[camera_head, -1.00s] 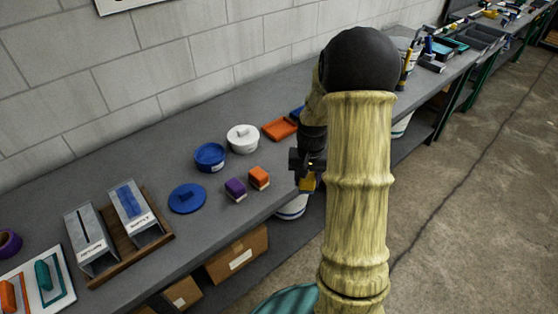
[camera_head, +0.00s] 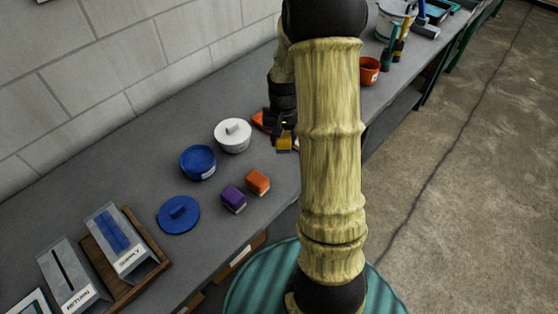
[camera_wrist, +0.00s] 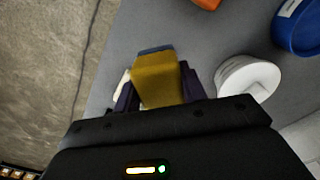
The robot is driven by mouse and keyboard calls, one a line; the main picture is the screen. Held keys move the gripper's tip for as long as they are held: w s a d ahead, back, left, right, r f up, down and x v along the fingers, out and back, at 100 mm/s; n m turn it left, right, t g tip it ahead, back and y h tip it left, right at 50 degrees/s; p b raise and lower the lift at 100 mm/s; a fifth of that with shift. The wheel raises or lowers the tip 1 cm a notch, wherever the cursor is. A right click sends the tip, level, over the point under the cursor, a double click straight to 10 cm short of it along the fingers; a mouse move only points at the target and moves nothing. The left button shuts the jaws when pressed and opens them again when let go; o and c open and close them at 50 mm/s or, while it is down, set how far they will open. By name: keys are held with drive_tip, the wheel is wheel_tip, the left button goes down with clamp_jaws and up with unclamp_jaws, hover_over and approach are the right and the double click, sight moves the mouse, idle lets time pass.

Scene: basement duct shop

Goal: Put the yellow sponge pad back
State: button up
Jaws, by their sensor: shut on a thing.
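The yellow sponge pad (camera_head: 284,144) is held in my gripper (camera_head: 284,132), over the bench to the right of the white lidded pot (camera_head: 233,137). In the wrist view the pad (camera_wrist: 158,80) sits between the two dark fingers of my gripper (camera_wrist: 157,92), with a blue-grey layer at its far end. The purple pad (camera_head: 233,200) and the orange pad (camera_head: 257,182) stand side by side on the bench, in front of and left of my gripper. Whether the yellow pad touches the bench, I cannot tell.
A blue pot (camera_head: 198,163) and blue lid (camera_head: 179,214) lie left of the pads. Labelled sloped holders (camera_head: 122,242) stand at lower left. An orange cup (camera_head: 369,71) stands farther along. My arm hides part of the bench. Bench space right of the orange pad looks clear.

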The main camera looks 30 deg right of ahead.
drive_tip(key=shift+s, duration=0.15)
hover_over(283, 167)
drive_tip(key=shift+f+p, duration=0.45)
drive_tip(key=shift+f, duration=2.45)
drive_tip(key=shift+f+p, duration=0.4)
drive_tip(key=shift+f, duration=1.65)
drive_tip(key=shift+f, duration=0.15)
drive_tip(key=o, duration=1)
